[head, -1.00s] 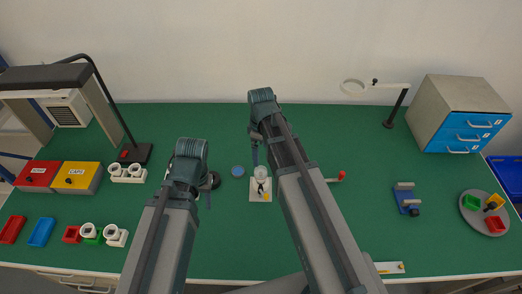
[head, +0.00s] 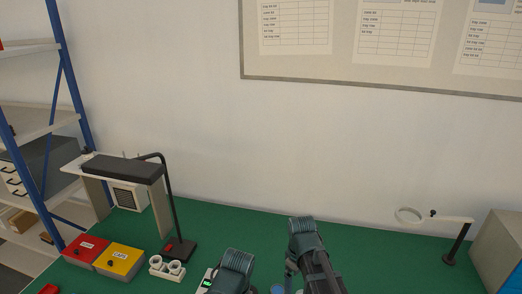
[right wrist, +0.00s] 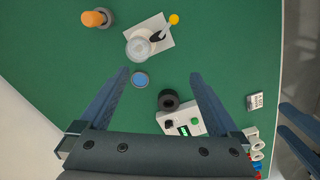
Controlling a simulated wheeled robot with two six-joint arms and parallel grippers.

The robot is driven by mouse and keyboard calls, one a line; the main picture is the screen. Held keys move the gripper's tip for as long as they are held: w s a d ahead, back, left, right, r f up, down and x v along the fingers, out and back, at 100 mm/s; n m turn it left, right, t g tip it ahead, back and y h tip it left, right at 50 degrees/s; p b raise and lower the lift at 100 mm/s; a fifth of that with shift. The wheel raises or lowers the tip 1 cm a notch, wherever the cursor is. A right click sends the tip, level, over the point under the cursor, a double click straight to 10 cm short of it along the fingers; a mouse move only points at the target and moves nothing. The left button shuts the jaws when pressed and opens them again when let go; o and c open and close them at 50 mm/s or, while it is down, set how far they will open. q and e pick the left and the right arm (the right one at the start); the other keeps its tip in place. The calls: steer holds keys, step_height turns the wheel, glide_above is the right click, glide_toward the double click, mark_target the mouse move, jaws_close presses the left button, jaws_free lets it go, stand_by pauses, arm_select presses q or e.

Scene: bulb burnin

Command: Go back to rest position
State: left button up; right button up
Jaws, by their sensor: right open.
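My right gripper (right wrist: 160,76) is open in the right wrist view, with nothing between its fingertips, above the green table (right wrist: 60,60). A small blue disc (right wrist: 140,80) and a black ring (right wrist: 168,100) on a white tester (right wrist: 181,121) with a green display show between or below the fingers. In the head view only the upper parts of both arms show at the bottom edge, and their jaws are hidden. Dark blue parts, possibly my left gripper (right wrist: 299,125), cross the right edge of the right wrist view; their opening is unclear.
Red (head: 86,249) and yellow (head: 120,261) boxes, a lamp (head: 170,200) and a white double socket (head: 167,268) stand left. A ring stand (head: 452,250) stands right.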

arm_select(q)
step_height(320, 180, down, 4)
steer(key=b, duration=0.3)
arm_select(e)
steer(key=s+a+f+m, duration=0.2)
steer(key=s+a, duration=0.1)
steer(key=s, duration=0.2)
steer(key=s+a+f+m+h, duration=0.1)
steer(key=s+a+m, duration=0.2)
steer(key=s, duration=0.3)
steer(key=shift+a+f, duration=0.35)
steer(key=shift+a, duration=0.25)
steer(key=shift+s+d, duration=0.1)
